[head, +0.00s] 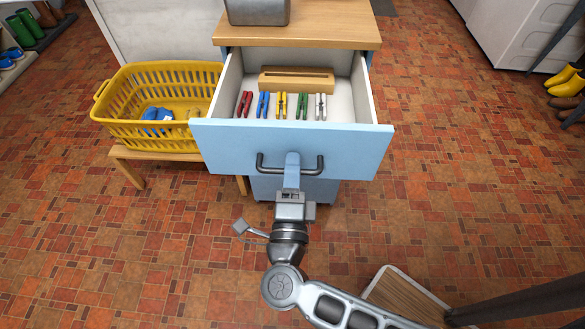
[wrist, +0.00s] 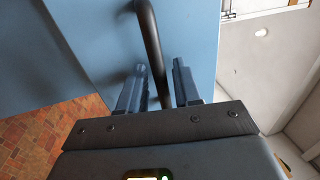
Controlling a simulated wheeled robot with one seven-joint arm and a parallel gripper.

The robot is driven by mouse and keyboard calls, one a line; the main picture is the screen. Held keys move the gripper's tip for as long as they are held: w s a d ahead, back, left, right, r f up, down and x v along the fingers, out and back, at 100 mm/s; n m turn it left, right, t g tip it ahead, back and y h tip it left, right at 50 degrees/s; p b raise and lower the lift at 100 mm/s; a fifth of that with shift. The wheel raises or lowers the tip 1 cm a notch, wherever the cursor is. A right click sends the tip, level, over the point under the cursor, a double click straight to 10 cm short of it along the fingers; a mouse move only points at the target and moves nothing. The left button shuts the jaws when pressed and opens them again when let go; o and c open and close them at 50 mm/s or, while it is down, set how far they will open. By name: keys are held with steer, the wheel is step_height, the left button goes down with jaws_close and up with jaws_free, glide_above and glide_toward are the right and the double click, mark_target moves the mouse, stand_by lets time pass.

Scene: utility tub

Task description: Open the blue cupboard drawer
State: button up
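The blue cupboard drawer (head: 225,146) is pulled well out, and its inside shows from above. Its dark bar handle (head: 315,165) runs across the front. My gripper (head: 292,168) is at the middle of the handle, with one finger above the bar; the other is hidden in the head view. Inside the drawer are several coloured clothes pegs (head: 281,105) in a row and a wooden block (head: 297,79) with a slot.
A yellow basket (head: 165,92) with something blue in it stands on a wooden stool (head: 133,154) left of the drawer. A grey metal container (head: 257,11) stands on the cupboard's wooden top (head: 335,28). Yellow boots (head: 566,83) are at the far right.

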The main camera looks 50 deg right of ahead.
steer(key=v, duration=0.7)
steer(key=shift+s+a+b, duration=0.25)
steer(key=shift+a+b, duration=0.1)
steer(key=shift+b, duration=0.05)
stand_by(0.3)
steer(key=s+r+n+t+y+p, duration=0.1)
steer(key=s+r+n+y+p, duration=0.2)
steer(key=s+r+n+y, duration=0.5)
steer(key=s+r+n+t+y+p, duration=0.1)
steer(key=s+r+n+y+p, duration=0.2)
steer(key=s+r+n+y, duration=0.5)
steer(key=s+n, duration=0.2)
steer(key=n, duration=1)
steer(key=shift+s+d, duration=0.3)
